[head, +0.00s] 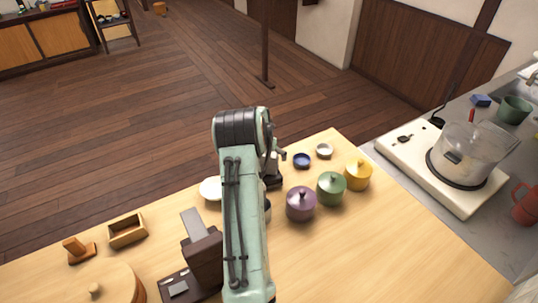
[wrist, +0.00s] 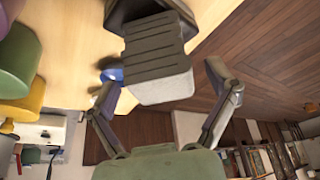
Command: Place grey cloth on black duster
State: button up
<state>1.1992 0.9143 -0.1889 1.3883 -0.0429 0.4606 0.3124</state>
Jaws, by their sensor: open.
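My gripper (wrist: 163,76) is open in the wrist view, with its two fingers spread apart. A dark ridged block (wrist: 152,48) with a pale grey end (wrist: 165,90) shows between and beyond the fingers; I cannot tell whether it is the black duster, the grey cloth, or both. In the head view, my gripper (head: 274,163) is low over the far side of the table, largely hidden behind my arm. A small dark thing (head: 273,183) shows beside it. I cannot clearly make out the cloth or duster there.
On the wooden table (head: 370,250), purple (head: 300,205), green (head: 331,188) and yellow (head: 358,175) lidded pots stand right of my arm. Behind are a blue bowl (head: 302,161) and a pale bowl (head: 324,151). A white dish (head: 210,189) and dark brown box (head: 203,258) are left.

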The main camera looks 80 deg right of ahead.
jog(key=v, duration=1.2)
jog(key=shift+r, duration=0.2)
jog(key=w+a+r+n+t+y, duration=0.1)
jog(key=w+a+r+n, duration=0.15)
jog(key=w+a, duration=0.4)
jog(key=w+a+r+n+y, duration=0.1)
jog(key=w+a+n, duration=0.2)
jog(key=a, duration=0.7)
jog(key=w+a+r+n+t+y, duration=0.15)
jog(key=w+a, duration=0.25)
jog(key=a, duration=0.4)
jog(key=s+a+r+n+g+y, duration=0.15)
jog(key=a+n, duration=0.25)
jog(key=a, duration=0.5)
jog(key=s+a+n, duration=0.2)
jog(key=a+n, duration=0.1)
jog(key=a, duration=0.5)
jog(key=s+a+f+n+g, duration=0.1)
jog(key=s+a+n, duration=0.4)
jog(key=s+a, duration=0.3)
jog(key=shift+s+a+f, duration=0.25)
jog(key=shift+s+f, duration=0.05)
jog(key=shift+s, duration=0.4)
